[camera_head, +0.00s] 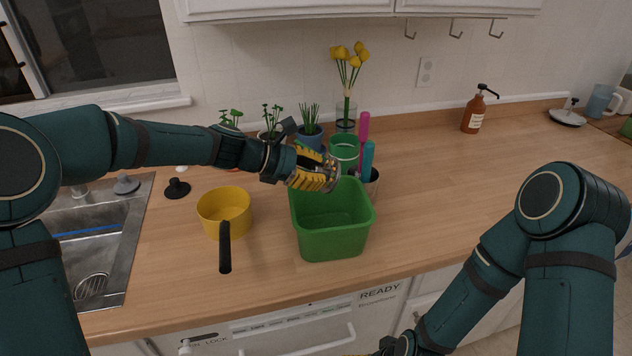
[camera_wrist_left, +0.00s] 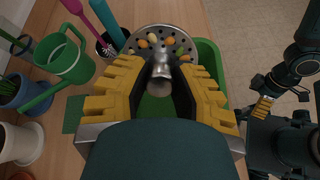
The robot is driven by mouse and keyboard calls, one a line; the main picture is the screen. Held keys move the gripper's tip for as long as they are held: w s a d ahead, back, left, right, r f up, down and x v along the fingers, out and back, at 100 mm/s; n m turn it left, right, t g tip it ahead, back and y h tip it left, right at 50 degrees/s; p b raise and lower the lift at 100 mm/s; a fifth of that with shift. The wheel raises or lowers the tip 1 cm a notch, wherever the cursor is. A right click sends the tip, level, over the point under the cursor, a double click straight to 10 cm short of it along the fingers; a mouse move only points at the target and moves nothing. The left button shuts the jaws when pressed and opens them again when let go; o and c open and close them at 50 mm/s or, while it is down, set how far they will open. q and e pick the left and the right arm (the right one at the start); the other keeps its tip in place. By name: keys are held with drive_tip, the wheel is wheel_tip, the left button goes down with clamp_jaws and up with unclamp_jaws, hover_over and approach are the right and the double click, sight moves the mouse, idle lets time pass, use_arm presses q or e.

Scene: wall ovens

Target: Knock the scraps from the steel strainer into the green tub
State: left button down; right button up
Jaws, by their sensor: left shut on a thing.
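My left gripper (camera_head: 316,170) is shut on the handle of the steel strainer (camera_wrist_left: 178,42), over the back part of the green tub (camera_head: 333,240). In the left wrist view the strainer is a round, perforated disc with several orange and yellow scraps (camera_wrist_left: 152,38) on it. In the head view the gripper hides most of the strainer. The tub stands on the wooden counter, and its rim shows beside the strainer in the left wrist view (camera_wrist_left: 208,60). My right gripper (camera_wrist_left: 262,106) shows small, low and away from the tub; its finger state is unclear.
A yellow saucepan (camera_head: 224,212) stands left of the tub, its black handle toward the front. Behind the tub are a green watering can (camera_head: 343,147), potted plants (camera_head: 309,125) and a cup with pink and blue utensils (camera_head: 368,160). The counter right of the tub is clear.

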use_arm(q)
drive_tip(key=shift+a+f+t+h+b, duration=0.2)
drive_tip(key=shift+f+t+h+b, duration=0.5)
drive_tip(key=shift+b, duration=1.85)
drive_tip(key=shift+g+h+b, duration=0.3)
drive_tip(key=shift+h, duration=0.2)
drive_tip(key=shift+s+r+h, duration=0.1)
drive_tip(key=shift+h, duration=0.6)
